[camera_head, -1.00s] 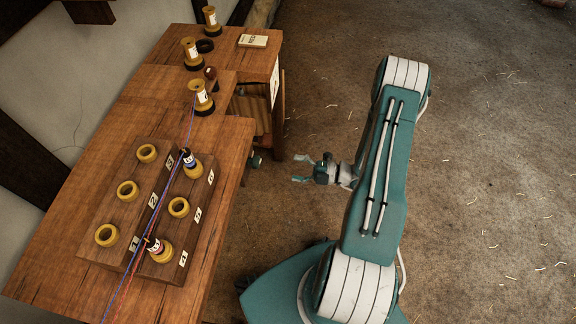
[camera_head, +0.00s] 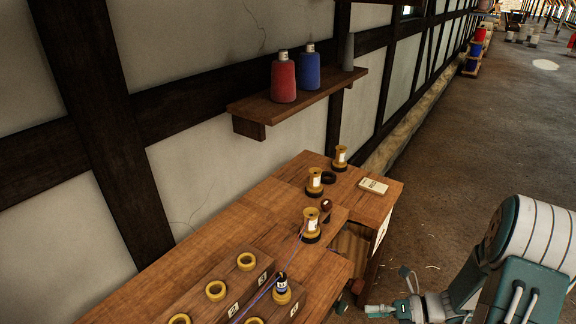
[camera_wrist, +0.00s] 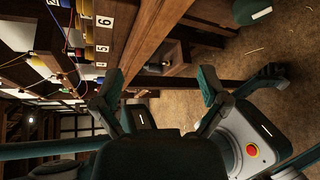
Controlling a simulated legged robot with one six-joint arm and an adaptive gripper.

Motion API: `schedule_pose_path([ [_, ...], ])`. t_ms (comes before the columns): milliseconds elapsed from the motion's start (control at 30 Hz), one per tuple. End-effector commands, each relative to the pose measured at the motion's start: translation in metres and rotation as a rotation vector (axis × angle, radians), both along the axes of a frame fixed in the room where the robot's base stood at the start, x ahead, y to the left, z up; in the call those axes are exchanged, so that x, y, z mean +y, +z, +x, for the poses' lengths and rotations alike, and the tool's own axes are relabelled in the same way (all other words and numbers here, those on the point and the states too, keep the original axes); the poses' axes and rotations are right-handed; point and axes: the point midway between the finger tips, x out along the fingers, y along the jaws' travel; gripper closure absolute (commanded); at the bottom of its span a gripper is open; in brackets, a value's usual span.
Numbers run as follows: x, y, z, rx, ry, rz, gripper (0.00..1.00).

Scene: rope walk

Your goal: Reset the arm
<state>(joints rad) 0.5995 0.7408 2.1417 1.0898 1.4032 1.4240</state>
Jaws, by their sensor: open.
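My gripper (camera_head: 389,291) is at the lower right of the head view, beside the right side of the wooden bench (camera_head: 232,222). Its fingers are apart and nothing is between them. In the wrist view my gripper (camera_wrist: 158,88) also shows spread fingers with an empty gap. My teal and white arm is folded at the lower right of the head view, partly cut off by the frame edge.
A stepped rack (camera_head: 205,290) with yellow rings and a blue-wound spool (camera_head: 281,289) sits on the bench. Several yellow spools and a small booklet (camera_head: 373,186) stand farther back. A wall shelf (camera_head: 300,105) holds red and blue cones. Open floor (camera_head: 470,130) lies right.

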Motion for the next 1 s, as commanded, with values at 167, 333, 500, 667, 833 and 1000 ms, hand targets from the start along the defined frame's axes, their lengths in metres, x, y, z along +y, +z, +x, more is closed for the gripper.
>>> schedule_pose_path([
  [167, 0.020, 0.043, -0.013, -0.273, 0.257, -0.197, 0.06],
  [333, 0.035, 0.076, -0.030, -0.536, 0.513, -0.364, 0.06],
  [500, 0.044, 0.106, -0.048, -0.799, 0.782, -0.516, 0.06],
  [667, 0.050, 0.132, -0.066, -1.041, 1.045, -0.645, 0.06],
  [833, 0.052, 0.159, -0.083, -1.291, 1.338, -0.775, 0.06],
  [1000, 0.052, 0.186, -0.100, -1.523, 1.644, -0.896, 0.06],
])
